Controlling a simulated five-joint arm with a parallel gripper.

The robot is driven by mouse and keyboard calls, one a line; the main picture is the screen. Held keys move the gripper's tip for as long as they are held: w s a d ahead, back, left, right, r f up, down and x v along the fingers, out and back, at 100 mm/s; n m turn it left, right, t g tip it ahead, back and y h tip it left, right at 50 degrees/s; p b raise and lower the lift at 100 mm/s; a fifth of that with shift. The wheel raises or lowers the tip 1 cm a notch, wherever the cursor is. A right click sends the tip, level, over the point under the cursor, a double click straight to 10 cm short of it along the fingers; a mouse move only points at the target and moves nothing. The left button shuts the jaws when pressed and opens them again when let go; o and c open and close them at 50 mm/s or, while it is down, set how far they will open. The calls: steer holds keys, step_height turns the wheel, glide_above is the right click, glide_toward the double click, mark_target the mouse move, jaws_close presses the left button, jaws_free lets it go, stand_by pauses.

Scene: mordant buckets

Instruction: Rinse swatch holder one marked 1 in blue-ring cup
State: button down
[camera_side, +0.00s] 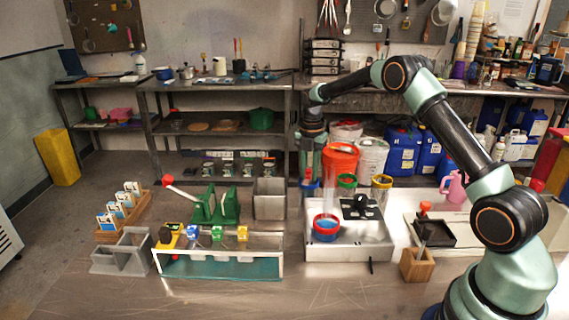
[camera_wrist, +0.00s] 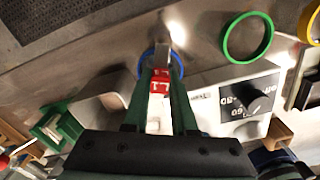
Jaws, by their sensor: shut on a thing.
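My gripper (camera_wrist: 160,88) is shut on a red swatch holder (camera_wrist: 160,79) with white marks; I cannot read the number clearly. In the side view my gripper (camera_side: 309,165) points down above the blue-ring cup (camera_side: 310,185), and the red holder (camera_side: 308,175) shows just over the rim. In the wrist view the blue ring (camera_wrist: 178,65) lies around or just beneath the holder's far end. How deep the holder reaches into the cup is hidden.
A green-ring cup (camera_side: 347,181) and a yellow-ring cup (camera_side: 381,182) stand to the right. A rack (camera_side: 220,268) with coloured holders stands front left. Bare bench lies in front.

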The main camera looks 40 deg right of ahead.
steer(key=shift+r, duration=0.25)
stand_by(1.2)
steer(key=shift+f, duration=0.25)
steer(key=shift+r, duration=0.1)
stand_by(0.9)
steer(key=shift+r, duration=0.3)
steer(key=shift+f, duration=0.2)
steer(key=shift+f, duration=0.2)
steer(key=shift+r, duration=0.15)
stand_by(0.9)
steer(key=shift+r, duration=0.25)
steer(key=shift+f, duration=0.3)
stand_by(0.4)
